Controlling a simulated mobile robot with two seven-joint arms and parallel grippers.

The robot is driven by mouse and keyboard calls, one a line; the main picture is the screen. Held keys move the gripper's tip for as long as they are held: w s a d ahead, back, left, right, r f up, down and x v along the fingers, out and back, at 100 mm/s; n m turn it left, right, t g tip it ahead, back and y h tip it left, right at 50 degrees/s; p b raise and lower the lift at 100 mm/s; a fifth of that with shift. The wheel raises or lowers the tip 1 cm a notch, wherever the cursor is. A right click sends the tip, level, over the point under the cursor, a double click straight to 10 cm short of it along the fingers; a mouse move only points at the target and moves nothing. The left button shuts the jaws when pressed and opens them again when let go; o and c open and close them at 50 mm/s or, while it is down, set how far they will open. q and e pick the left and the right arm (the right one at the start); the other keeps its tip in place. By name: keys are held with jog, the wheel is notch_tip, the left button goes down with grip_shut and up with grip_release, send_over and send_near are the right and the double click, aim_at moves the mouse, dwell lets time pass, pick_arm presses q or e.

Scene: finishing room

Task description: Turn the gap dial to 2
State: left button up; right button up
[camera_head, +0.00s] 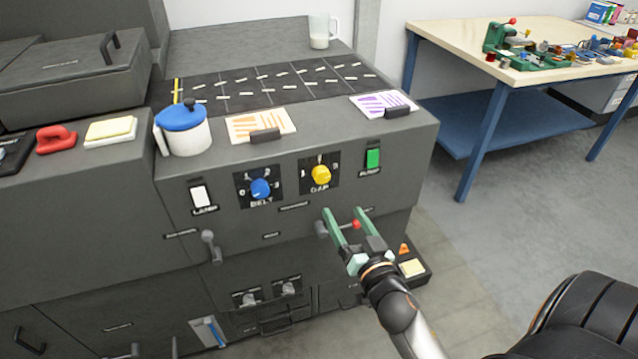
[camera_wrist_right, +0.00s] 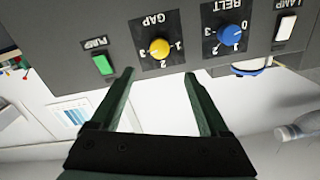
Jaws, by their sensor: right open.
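The gap dial (camera_head: 321,174) is a yellow knob on a black plate marked GAP, on the sloped front of the grey machine. It also shows, upside down, in the right wrist view (camera_wrist_right: 159,48), with small numbers around it; I cannot tell which number it points to. My right gripper (camera_head: 342,212) has green fingers, spread open and empty. It is just below and to the right of the dial in the head view. In the wrist view the fingertips (camera_wrist_right: 159,73) lie either side of the dial's line, apart from it. My left gripper is not in view.
The blue BELT dial (camera_head: 261,189) sits left of the gap dial, and the white LAMP switch (camera_head: 200,196) further left. The green PUMP switch (camera_head: 373,159) is on the right. A lever (camera_head: 210,245) sticks out lower down.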

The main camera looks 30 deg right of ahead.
aim_at(323, 178)
jog(key=x, duration=1.2)
jog(key=shift+f+p, duration=0.1)
jog(key=shift+p, duration=0.3)
grip_shut()
